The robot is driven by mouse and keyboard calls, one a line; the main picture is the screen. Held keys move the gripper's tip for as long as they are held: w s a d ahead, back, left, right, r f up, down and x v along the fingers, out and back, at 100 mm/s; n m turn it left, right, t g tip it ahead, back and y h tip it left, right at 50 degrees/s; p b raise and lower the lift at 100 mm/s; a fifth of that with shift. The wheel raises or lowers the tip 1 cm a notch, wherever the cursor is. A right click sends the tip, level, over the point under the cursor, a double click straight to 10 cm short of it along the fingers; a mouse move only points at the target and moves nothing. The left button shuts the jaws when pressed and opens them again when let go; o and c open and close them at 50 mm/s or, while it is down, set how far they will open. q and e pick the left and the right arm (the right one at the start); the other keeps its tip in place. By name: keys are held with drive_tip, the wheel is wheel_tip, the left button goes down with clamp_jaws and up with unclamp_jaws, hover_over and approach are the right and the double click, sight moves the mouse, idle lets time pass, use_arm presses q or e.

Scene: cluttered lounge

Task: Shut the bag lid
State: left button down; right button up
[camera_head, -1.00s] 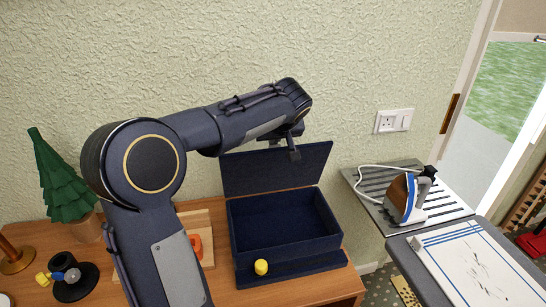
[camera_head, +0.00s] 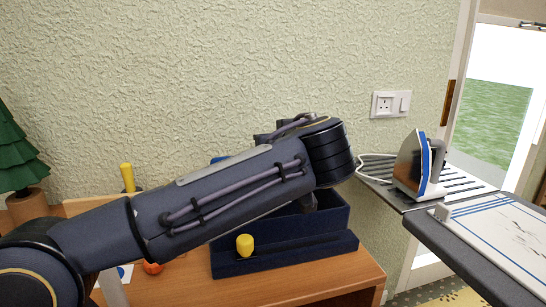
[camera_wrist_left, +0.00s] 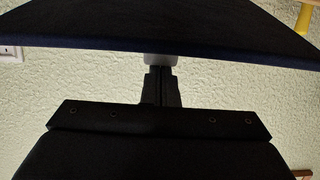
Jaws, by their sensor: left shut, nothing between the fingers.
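The bag is a dark blue open-topped box (camera_head: 325,220) on the wooden cabinet in the head view. A ledge (camera_head: 300,256) with a yellow knob (camera_head: 244,245) runs along its front. My left arm crosses in front of it and hides most of its inside and its lid. In the left wrist view, a dark panel with a blue edge (camera_wrist_left: 90,35), which looks like the lid, spans the top. My left gripper (camera_wrist_left: 160,62) is shut and empty, with its fingertips at the panel's edge; I cannot tell if they touch. My right gripper is out of view.
The cabinet top (camera_head: 340,277) is bare at its front right. An iron (camera_head: 420,165) stands on a slatted rest to the right, beside the ironing board (camera_head: 490,250). A green tree ornament (camera_head: 15,150) and a yellow peg (camera_head: 127,178) are at left. The wall is close behind.

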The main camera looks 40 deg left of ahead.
use_arm(q)
drive_tip(key=f+b, duration=0.1)
drive_tip(key=s+d+f+b, duration=0.1)
drive_tip(key=f, duration=0.1)
drive_tip(key=d+f+b, duration=0.1)
drive_tip(key=b, duration=0.1)
drive_tip(key=shift+s+d+f, duration=0.1)
drive_tip(key=shift+s+f, duration=0.3)
drive_tip(key=shift+d+r+p, duration=0.1)
drive_tip(key=shift+r+p, duration=0.15)
drive_tip(key=shift+p, duration=0.05)
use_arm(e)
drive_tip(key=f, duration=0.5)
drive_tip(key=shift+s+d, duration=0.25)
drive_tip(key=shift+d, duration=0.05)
use_arm(q)
drive_tip(key=shift+r, duration=0.1)
